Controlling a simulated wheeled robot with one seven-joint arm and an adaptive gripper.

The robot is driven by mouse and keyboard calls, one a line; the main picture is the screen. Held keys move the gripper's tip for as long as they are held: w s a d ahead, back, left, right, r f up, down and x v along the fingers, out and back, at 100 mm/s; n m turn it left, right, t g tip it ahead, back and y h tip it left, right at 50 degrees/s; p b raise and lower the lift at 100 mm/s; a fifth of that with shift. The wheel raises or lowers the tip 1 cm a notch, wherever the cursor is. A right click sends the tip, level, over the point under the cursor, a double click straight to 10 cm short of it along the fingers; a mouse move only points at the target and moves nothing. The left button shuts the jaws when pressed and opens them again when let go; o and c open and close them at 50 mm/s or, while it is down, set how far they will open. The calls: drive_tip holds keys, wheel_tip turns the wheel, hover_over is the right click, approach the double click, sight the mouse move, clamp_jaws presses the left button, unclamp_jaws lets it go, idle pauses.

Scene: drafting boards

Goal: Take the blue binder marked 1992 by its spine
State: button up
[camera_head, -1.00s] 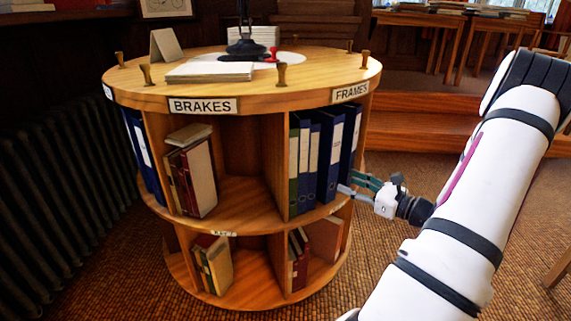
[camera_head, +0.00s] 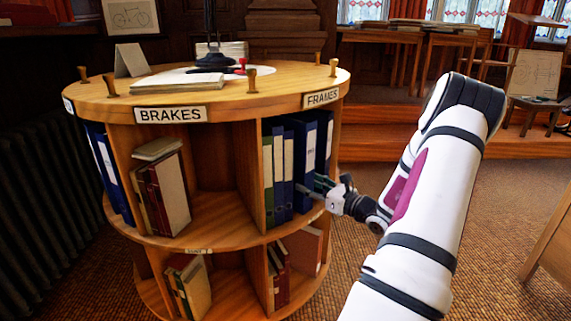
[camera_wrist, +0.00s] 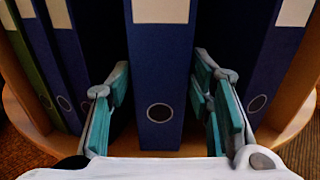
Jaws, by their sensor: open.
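A wide blue binder (camera_head: 304,155) with a pale label stands upright in the upper shelf under the FRAMES sign. In the wrist view the blue binder (camera_wrist: 158,70) fills the middle, with a round finger hole low on its spine. The label is cut off at the top, so I cannot read its year. My gripper (camera_head: 309,188) is at the lower part of the spine. In the wrist view my gripper (camera_wrist: 160,78) is open, with one teal finger on each side of the binder. Gaps show between fingers and binder sides.
Slim blue binders (camera_head: 283,165) and a green one (camera_head: 267,180) stand to the left. Another blue binder (camera_wrist: 268,75) stands close to the right finger. The round wooden shelf (camera_head: 215,216) has a divider left of the binders. Open floor lies to the right.

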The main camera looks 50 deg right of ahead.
drive_tip(key=w, duration=0.1)
drive_tip(key=w+b, duration=0.1)
drive_tip(key=w, duration=0.2)
drive_tip(key=shift+w+d+b, duration=0.15)
drive_tip(key=shift+d+b, duration=0.1)
drive_tip(key=shift+b, duration=0.15)
clamp_jaws()
